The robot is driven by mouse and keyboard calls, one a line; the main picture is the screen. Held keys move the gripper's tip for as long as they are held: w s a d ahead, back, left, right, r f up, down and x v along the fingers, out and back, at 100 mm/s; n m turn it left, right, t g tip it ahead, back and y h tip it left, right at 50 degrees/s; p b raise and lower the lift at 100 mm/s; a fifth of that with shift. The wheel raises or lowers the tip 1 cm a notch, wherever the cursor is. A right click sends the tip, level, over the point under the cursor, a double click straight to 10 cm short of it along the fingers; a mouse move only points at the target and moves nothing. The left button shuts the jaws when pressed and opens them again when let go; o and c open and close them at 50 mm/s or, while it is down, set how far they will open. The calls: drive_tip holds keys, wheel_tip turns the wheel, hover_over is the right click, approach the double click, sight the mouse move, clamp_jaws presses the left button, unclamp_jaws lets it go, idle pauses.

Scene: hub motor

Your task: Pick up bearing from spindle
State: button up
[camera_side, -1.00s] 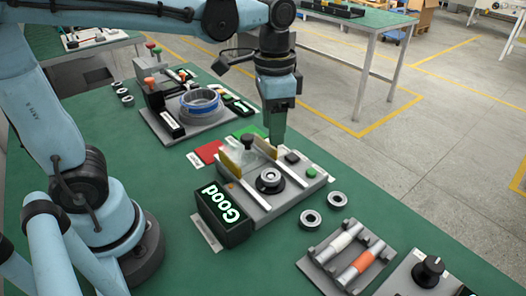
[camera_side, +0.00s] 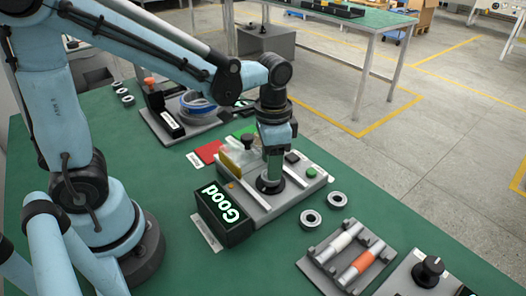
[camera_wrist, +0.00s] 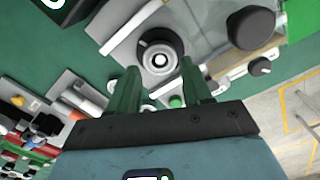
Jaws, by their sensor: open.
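My gripper (camera_side: 271,178) points down right over the spindle. In the wrist view its two green-tinted fingers (camera_wrist: 158,68) are apart, with the bearing showing between and just beyond their tips. I cannot tell whether they touch it.
A black display box (camera_side: 225,215) reading "Good" stands at the plate's front left. Loose bearings (camera_side: 310,219) lie to its right. A rack (camera_side: 318,257) with white and orange cylinders stands front right. A red pad (camera_side: 205,152) and a blue-ringed fixture (camera_side: 198,108) are behind.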

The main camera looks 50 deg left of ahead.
drive_tip(key=shift+f, duration=1.4)
drive_tip(key=shift+c, duration=0.3)
drive_tip(key=c, duration=0.7)
drive_tip(key=shift+r, duration=0.15)
